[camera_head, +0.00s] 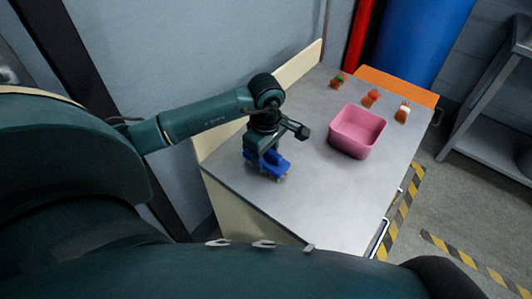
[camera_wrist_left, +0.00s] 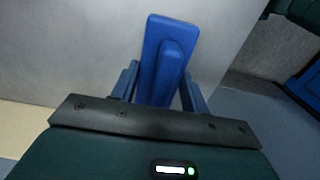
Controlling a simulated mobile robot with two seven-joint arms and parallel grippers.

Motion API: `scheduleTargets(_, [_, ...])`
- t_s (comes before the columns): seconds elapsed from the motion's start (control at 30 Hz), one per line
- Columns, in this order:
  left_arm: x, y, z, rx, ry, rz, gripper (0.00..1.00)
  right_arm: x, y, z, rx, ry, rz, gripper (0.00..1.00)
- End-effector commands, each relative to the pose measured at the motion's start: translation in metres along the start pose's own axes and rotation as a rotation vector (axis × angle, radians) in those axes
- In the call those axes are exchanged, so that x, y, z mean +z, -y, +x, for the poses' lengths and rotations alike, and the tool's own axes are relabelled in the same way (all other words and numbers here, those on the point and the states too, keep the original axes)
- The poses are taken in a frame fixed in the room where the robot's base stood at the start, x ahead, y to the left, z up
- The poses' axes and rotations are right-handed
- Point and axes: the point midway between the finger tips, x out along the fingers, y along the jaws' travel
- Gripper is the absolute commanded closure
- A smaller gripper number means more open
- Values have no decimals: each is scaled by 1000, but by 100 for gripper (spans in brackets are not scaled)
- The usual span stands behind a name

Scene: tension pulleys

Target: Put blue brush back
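The blue brush (camera_head: 268,163) is at the near left part of the grey table, with light bristles facing down. My left gripper (camera_head: 262,150) points down over it, with its fingers at the brush. In the left wrist view, the brush (camera_wrist_left: 168,58) lies between the two fingers (camera_wrist_left: 160,85), and both fingertips meet its sides. The gripper looks shut on it. Whether the bristles touch the tabletop is hard to tell. My right gripper is not in view.
The grey table (camera_head: 320,205) has a pink bin (camera_head: 357,131) right of the gripper. Small orange items with green (camera_head: 337,81), red (camera_head: 371,98) and white (camera_head: 402,113) tops stand along the far edge. A raised cream board (camera_head: 300,66) borders the wall side. The front tabletop is clear.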

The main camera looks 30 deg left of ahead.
Motion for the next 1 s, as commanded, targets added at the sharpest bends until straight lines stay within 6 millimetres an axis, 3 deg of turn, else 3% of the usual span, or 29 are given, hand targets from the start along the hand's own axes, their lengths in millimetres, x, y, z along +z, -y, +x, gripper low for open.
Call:
scheduleTargets(0.27, [0, 0, 0, 0, 0, 0, 33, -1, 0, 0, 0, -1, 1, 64])
scheduleTargets(0.6, [0, 0, -7, 1, 0, 0, 33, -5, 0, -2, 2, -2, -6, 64])
scheduleTargets(0.77, [-1, -1, -34, 5, -1, 0, 33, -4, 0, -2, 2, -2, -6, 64])
scheduleTargets(1.0, [0, -2, -87, 6, -1, 0, 33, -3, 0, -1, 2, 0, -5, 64])
